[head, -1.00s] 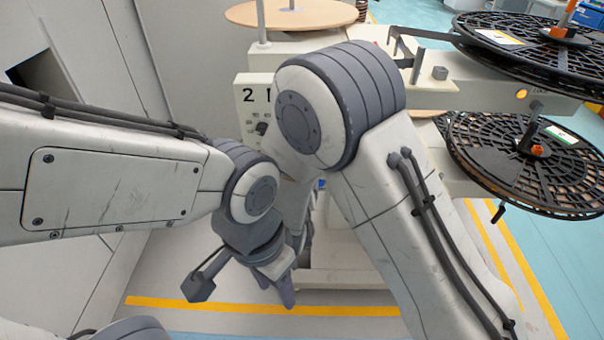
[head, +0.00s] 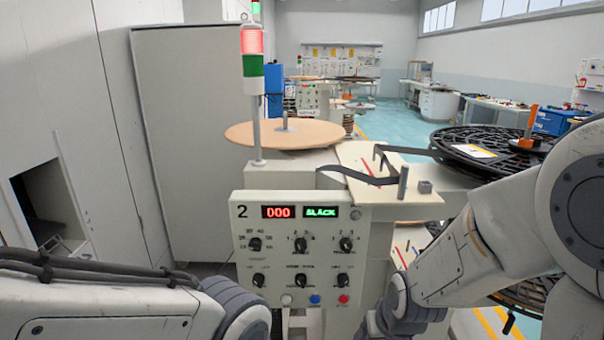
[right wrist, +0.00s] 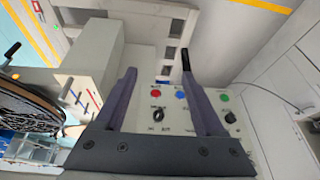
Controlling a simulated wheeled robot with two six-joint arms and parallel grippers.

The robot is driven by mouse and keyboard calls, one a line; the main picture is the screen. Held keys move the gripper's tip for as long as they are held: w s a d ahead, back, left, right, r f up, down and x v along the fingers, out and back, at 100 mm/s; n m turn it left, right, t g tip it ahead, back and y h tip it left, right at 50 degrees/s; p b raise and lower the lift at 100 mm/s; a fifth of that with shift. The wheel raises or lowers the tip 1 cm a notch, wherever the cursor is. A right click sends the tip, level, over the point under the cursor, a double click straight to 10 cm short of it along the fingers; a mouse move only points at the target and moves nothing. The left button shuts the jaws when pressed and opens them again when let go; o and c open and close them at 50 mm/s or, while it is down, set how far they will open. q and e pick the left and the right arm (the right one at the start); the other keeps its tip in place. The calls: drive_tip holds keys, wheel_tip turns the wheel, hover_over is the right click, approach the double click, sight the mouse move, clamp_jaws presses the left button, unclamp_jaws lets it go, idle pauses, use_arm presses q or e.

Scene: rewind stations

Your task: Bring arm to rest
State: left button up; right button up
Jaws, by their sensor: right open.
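My right arm comes in from the right in the head view, bent in front of the rewind station's right side. Its wrist is low beside the control panel (head: 297,212), and its fingers are hidden there. In the right wrist view my right gripper (right wrist: 160,73) is open and empty, its two fingers spread over the lower panel. The red button (right wrist: 155,93) and blue button (right wrist: 180,95) show between the fingers. My left arm lies across the lower left of the head view; its gripper is out of the picture.
The panel shows 2, a red 000 and a green BLACK. A signal tower (head: 253,60) with its red section bright stands behind it. A tan disc (head: 285,134) and a black reel (head: 478,150) flank the tape path. A grey cabinet (head: 185,140) stands left.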

drive_tip(key=s+d+r+g, duration=0.1)
drive_tip(key=s+d+g, duration=0.1)
drive_tip(key=s+d, duration=0.3)
drive_tip(key=s+a+r+n+g+p, duration=0.2)
drive_tip(key=s+a+r+n+p, duration=0.4)
drive_tip(key=s+a+r, duration=0.6)
drive_tip(key=shift+s+a+n+p, duration=0.35)
drive_tip(key=shift+s+a+n, duration=0.15)
drive_tip(key=shift+s+a, duration=0.6)
